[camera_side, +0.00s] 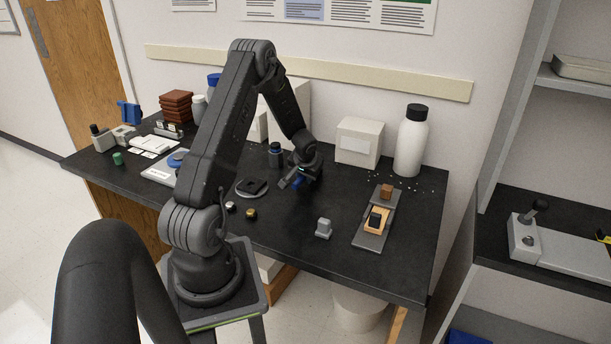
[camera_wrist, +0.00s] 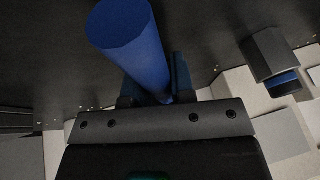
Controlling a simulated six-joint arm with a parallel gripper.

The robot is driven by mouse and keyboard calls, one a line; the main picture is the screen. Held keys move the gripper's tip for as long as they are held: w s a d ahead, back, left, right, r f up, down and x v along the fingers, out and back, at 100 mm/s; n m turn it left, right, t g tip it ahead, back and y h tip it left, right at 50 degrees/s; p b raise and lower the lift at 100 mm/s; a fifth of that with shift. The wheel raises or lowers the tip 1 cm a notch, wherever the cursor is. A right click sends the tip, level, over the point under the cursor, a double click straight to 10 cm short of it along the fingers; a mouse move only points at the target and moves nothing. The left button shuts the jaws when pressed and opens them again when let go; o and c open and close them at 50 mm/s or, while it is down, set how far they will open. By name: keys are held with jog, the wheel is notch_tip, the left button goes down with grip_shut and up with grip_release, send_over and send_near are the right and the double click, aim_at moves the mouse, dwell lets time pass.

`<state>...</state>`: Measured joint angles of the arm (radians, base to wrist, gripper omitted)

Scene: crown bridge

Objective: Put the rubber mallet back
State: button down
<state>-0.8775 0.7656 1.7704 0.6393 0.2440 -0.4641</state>
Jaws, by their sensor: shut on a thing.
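My gripper (camera_side: 297,179) is low over the middle of the black bench, and its jaws are shut on a blue cylindrical piece (camera_side: 297,184). In the wrist view this blue piece (camera_wrist: 128,35) stands out between the fingers (camera_wrist: 153,88), its round end facing the camera. It appears to be part of the rubber mallet; I cannot make out a separate head or handle. Whether it touches the bench is unclear.
A dark round base (camera_side: 251,187) lies left of my gripper, and a dark bottle with a blue band (camera_side: 275,155) stands behind it. A white box (camera_side: 358,143) and a white bottle (camera_side: 411,145) stand at the back right. A grey tray (camera_side: 369,238) holds small blocks.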

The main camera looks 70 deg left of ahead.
jog(key=c, duration=1)
grip_release()
jog(key=shift+o, duration=0.2)
jog(key=v, duration=1.2)
jog(key=w+d+r+m+t+h, duration=0.1)
jog(key=d+r+m, duration=0.1)
jog(key=d+r, duration=0.6)
jog(key=w+d+r+m+t, duration=0.15)
jog(key=d+r, duration=0.25)
jog(key=d, duration=0.7)
jog(key=s+d+r+m+h, duration=0.1)
jog(key=s+d+r+m, duration=0.1)
jog(key=s+d, duration=0.4)
jog(key=s+d+r+m+t+h, duration=0.1)
jog(key=s+d+r+m+h, duration=0.1)
jog(key=s+d, duration=0.5)
jog(key=d+r+m, duration=0.1)
jog(key=d, duration=0.4)
jog(key=shift+h, duration=0.3)
jog(key=shift+r, duration=0.1)
